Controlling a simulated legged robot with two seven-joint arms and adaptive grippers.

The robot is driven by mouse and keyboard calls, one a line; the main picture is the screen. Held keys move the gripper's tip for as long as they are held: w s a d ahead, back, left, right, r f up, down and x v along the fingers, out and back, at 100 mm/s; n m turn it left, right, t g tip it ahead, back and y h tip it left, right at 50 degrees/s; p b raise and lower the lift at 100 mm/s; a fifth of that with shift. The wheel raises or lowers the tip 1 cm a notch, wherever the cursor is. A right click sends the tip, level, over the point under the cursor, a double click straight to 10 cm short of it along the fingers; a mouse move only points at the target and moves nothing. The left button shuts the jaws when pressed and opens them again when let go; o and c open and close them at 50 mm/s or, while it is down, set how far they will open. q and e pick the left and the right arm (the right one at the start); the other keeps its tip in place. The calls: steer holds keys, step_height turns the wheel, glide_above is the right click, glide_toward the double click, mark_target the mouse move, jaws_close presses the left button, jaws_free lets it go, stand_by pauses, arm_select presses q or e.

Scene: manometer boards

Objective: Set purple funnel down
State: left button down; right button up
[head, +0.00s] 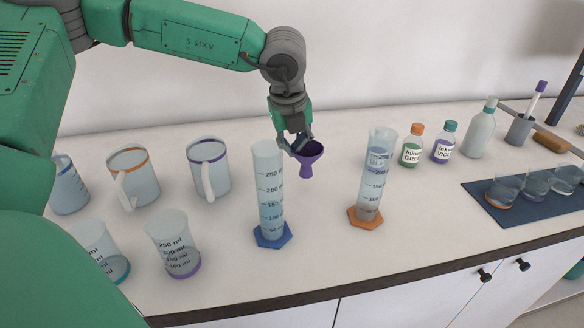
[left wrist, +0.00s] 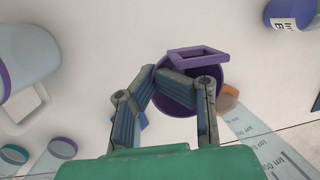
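The purple funnel (head: 309,163) is upright, wide mouth up and stem down, between the two measuring cylinders in the head view. My left gripper (head: 297,146) reaches it from above at its upper left rim. The gripper looks shut on the rim. I cannot tell whether the stem tip touches the bench. My right gripper is not in view.
A blue-footed cylinder (head: 268,195) stands left of the funnel and an orange-footed cylinder (head: 373,180) right. Jugs, including a purple-rimmed one (head: 209,168), and beakers stand left. Ink bottles (head: 411,150) and a dark mat (head: 490,209) lie right. Bare bench (head: 320,215) shows between the cylinders.

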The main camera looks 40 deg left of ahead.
arm_select(q)
steer(key=shift+d+f, duration=0.3)
steer(key=shift+f, duration=0.35)
steer(key=f, duration=0.1)
steer(key=a+f, duration=0.1)
steer(key=f, duration=0.1)
steer(key=shift+f, duration=0.15)
steer(key=shift+a+f, duration=0.1)
steer(key=shift+a, duration=0.25)
steer(key=c, duration=1.6)
jaws_free()
steer(key=shift+c, duration=0.2)
steer(key=shift+o, duration=0.5)
steer(key=shift+d+r, duration=0.2)
steer(key=shift+d, duration=0.4)
steer(key=shift+r, duration=0.3)
steer(key=v, duration=1.1)
steer(key=shift+s+r+p, duration=0.15)
steer(key=shift+p, duration=0.25)
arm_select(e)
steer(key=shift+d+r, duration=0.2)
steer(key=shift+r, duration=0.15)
